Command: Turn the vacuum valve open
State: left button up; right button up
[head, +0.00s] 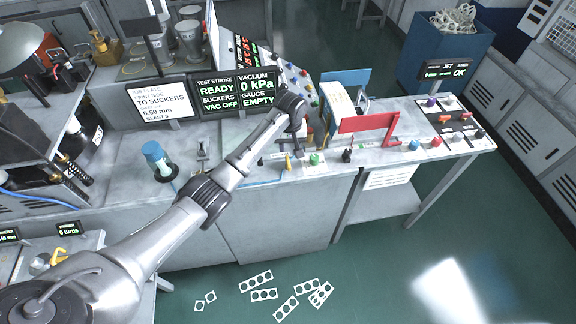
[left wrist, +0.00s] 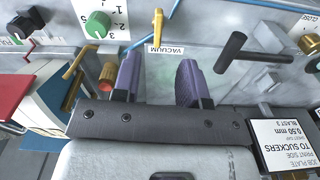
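The vacuum valve's yellow handle (head: 288,163) is at the bench's front edge. In the left wrist view the yellow handle (left wrist: 158,28) stands upright in the picture, above the VACUUM label (left wrist: 165,49). My left gripper (head: 286,153) is over the bench close to the handle. In the left wrist view its two purple fingers (left wrist: 157,78) are apart with nothing between them, and the handle lies beyond their tips without visible contact. The screen (head: 257,89) reads vacuum 0 kPa, gauge empty; the screen beside it (head: 217,94) reads VAC OFF. My right gripper is not in view.
A green knob (head: 315,158) and a black knob (head: 347,155) are right of the handle. A black T-shaped lever (left wrist: 232,50) stands to the other side in the wrist view. Blue hose runs along the front.

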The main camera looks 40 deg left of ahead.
aim_at(288, 161)
pick_arm(q)
jog(key=shift+n, duration=0.7)
jog(key=f, duration=0.3)
jog(key=w+a+f+b, duration=0.1)
jog(key=f, duration=0.2)
jog(key=a+f, duration=0.1)
jog(key=f, duration=0.2)
jog(key=shift+w+f+b, duration=0.3)
jog(key=shift+w, duration=0.1)
jog(key=shift+f, duration=0.9)
jog(key=shift+c, duration=0.3)
grip_shut()
